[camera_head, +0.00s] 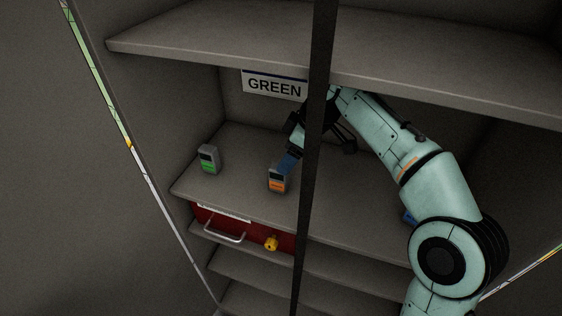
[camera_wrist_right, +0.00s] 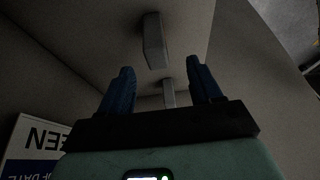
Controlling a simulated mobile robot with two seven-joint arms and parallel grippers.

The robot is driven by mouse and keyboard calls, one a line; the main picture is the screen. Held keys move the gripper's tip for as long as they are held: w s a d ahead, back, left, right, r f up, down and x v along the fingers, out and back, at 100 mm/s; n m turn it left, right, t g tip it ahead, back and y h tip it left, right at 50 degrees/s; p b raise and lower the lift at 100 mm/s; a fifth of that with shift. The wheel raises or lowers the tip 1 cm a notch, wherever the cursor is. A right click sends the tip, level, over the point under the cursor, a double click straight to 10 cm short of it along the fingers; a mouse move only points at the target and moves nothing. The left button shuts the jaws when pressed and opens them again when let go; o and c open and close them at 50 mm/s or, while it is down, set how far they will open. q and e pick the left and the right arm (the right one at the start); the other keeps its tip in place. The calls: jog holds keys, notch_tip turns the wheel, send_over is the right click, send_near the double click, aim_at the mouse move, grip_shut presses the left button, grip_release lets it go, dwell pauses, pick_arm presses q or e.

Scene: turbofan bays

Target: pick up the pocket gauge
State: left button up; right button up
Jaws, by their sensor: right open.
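Two small grey handheld devices that look like pocket gauges stand upright on the shelf in the head view: one with a green marking (camera_head: 208,159) at the left, one with an orange marking (camera_head: 278,179) near the front edge. My right gripper (camera_head: 289,160) is just behind and above the orange-marked one, partly hidden by a dark post. In the right wrist view the two blue fingers of my right gripper (camera_wrist_right: 162,82) are apart. Two grey blocks, a larger one (camera_wrist_right: 153,42) and a smaller one (camera_wrist_right: 168,94), show beyond them; no block is held. My left gripper is not in view.
The dark post (camera_head: 315,130) crosses in front of the shelf (camera_head: 240,150). An upper shelf (camera_head: 230,35) hangs above, with a GREEN sign (camera_head: 274,86) below it. A red drawer (camera_head: 255,235) with a handle and yellow object (camera_head: 271,243) lies below.

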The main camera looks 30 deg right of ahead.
aim_at(279, 178)
jog(key=x, duration=0.3)
jog(key=shift+w+r+b, duration=0.1)
jog(key=shift+b, duration=0.2)
jog(key=x, duration=0.4)
jog(key=shift+w+f, duration=0.2)
jog(key=shift+w, duration=0.1)
grip_shut()
jog(key=shift+r, duration=0.15)
